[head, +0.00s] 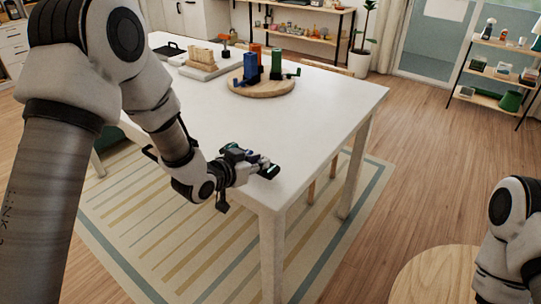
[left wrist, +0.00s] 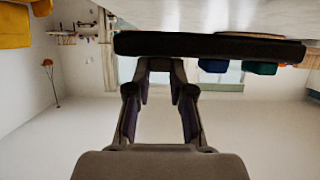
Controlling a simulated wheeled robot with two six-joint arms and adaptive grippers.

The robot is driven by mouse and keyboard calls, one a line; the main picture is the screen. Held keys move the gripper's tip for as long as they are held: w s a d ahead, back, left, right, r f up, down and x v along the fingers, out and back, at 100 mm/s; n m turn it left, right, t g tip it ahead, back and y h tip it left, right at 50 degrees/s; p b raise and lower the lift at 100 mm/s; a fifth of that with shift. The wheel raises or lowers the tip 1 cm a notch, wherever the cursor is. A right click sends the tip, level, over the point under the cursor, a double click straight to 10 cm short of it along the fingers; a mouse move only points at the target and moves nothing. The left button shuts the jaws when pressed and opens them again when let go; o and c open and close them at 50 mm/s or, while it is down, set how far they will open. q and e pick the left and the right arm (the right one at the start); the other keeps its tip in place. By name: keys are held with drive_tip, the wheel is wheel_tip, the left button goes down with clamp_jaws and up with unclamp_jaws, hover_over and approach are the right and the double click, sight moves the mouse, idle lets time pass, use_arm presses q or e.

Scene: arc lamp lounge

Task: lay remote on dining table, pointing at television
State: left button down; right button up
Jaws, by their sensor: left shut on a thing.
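My left gripper (head: 255,164) is at the near edge of the white dining table (head: 330,97), low over its corner. It is shut on the remote (head: 268,172), a dark slim bar. In the left wrist view, which shows the room upside down, the remote (left wrist: 215,46) lies across the fingertips (left wrist: 160,66), with the pale tabletop close to it. I cannot tell whether the remote touches the table. Its button side and pointing end are not clear. I cannot make out a television. Of my right arm, only a link shows at lower right; its gripper is out of view.
A round wooden board (head: 262,88) with blue, orange and green items stands on the table. Behind it are a block-like model (head: 201,62) and a black tray (head: 168,49). The near right tabletop is clear. A round wooden top (head: 435,275) is at lower right.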

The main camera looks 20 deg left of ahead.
use_arm(q)
drive_tip(key=w, duration=0.2)
drive_tip(key=w+d, duration=0.1)
drive_tip(key=w, duration=0.1)
drive_tip(key=w+p, duration=0.1)
drive_tip(key=w, duration=0.1)
drive_tip(key=shift+w+d+f, duration=0.2)
drive_tip(key=shift+w+d, duration=0.1)
drive_tip(key=shift+d, duration=0.05)
wheel_tip(320, 180, down, 3)
drive_tip(key=shift+r+p, duration=0.1)
drive_tip(key=shift+p, duration=0.6)
drive_tip(key=shift+w+f, duration=0.1)
drive_tip(key=shift+f, duration=0.2)
drive_tip(key=shift+f+b, duration=0.15)
drive_tip(key=shift+b, duration=0.15)
drive_tip(key=c, duration=1)
unclamp_jaws()
